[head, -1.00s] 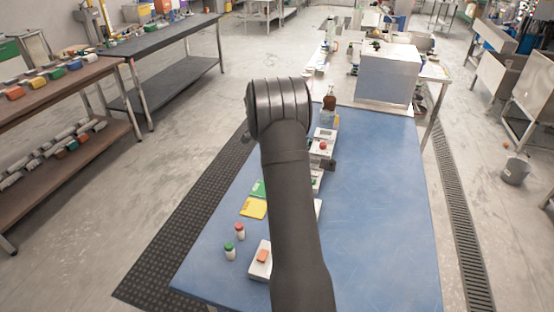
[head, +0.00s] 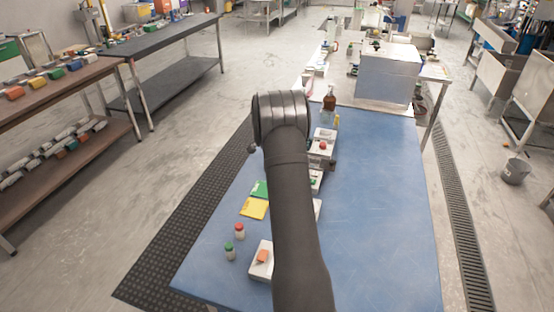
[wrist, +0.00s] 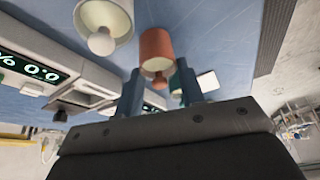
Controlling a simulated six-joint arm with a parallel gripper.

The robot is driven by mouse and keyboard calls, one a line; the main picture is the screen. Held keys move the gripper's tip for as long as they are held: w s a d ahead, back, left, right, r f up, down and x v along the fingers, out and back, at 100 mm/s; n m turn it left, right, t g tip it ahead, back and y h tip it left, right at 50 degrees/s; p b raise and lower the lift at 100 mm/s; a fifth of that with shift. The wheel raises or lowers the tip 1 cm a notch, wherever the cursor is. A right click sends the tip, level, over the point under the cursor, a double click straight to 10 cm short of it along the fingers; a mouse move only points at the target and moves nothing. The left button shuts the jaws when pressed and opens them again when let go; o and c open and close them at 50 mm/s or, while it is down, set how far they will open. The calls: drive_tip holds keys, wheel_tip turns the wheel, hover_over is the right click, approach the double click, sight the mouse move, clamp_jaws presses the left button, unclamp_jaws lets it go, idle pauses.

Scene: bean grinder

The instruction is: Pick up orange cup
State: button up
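The orange cup (wrist: 156,46) shows in the wrist view at top centre, against the blue table top, with its pale open mouth facing my gripper side of the picture. My gripper (wrist: 160,74) is open, its two blue-grey fingers pointing up at the cup. The cup lies between the fingertips in the picture, with small gaps showing at its sides. I cannot tell whether the fingertips reach around it in depth. In the head view I cannot make out the orange cup, and my arm covers my gripper and part of the table.
A cream cup-like vessel (wrist: 105,20) with a round knob is close left of the orange cup. A white device with a green digital display (wrist: 35,70) stands farther left. In the head view, small bottles (head: 239,232) and a yellow pad (head: 254,208) lie left; the blue table's (head: 385,200) right side is clear.

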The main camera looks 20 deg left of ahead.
drive_tip(key=c, duration=0.3)
